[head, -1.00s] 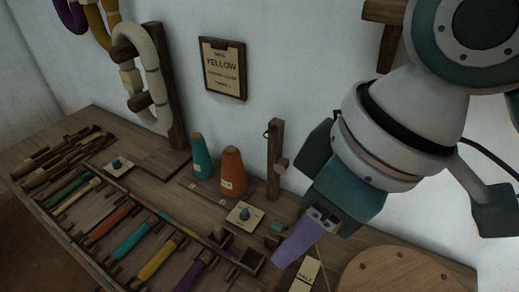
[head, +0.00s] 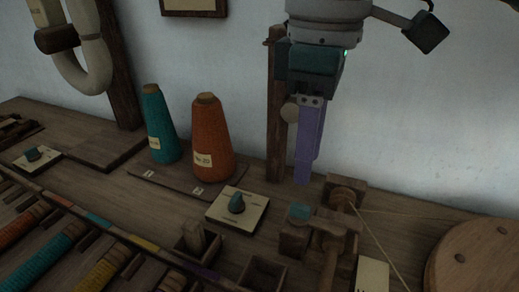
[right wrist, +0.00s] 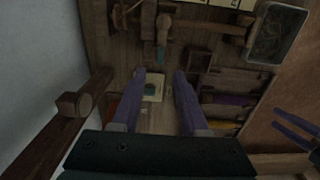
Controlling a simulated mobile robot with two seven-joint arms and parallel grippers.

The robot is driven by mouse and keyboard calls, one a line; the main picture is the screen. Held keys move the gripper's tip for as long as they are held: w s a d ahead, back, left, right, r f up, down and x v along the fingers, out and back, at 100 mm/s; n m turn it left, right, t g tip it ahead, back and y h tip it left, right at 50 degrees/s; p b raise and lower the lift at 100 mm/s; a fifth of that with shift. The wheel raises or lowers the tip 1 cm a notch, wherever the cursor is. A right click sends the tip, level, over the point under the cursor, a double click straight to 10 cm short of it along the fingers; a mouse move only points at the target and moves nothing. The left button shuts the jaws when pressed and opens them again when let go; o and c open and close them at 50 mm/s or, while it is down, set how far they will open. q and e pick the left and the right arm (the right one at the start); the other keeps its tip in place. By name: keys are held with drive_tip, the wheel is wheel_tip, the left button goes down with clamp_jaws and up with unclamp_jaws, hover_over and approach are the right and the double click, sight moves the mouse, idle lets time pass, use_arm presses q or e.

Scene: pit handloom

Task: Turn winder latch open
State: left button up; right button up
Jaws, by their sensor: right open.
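The small wooden winder (head: 335,222) stands on the bench at the lower right, with a teal-topped block (head: 300,211) at its left side. A teal knob (head: 237,202) sits on a cream plate left of it; I cannot tell which part is the latch. My right gripper (head: 305,178) points down above and behind the winder, apart from it. In the right wrist view its purple fingers (right wrist: 160,78) are apart and empty, with the knob plate (right wrist: 152,91) below between them. My left gripper (right wrist: 277,116) shows at that view's right edge, fingers apart.
A wooden post (head: 277,120) with a round peg stands close left of my right gripper. Teal (head: 160,125) and orange (head: 213,140) yarn cones stand further left. A round wooden disc (head: 478,260) lies at right. Open wooden boxes (head: 262,275) line the front.

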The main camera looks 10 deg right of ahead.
sight(301, 206)
wheel_tip(301, 206, down, 8)
drive_tip(key=b, duration=0.2)
drive_tip(key=shift+b, duration=0.35)
drive_tip(key=shift+c, duration=0.4)
drive_tip(key=c, duration=0.6)
clamp_jaws()
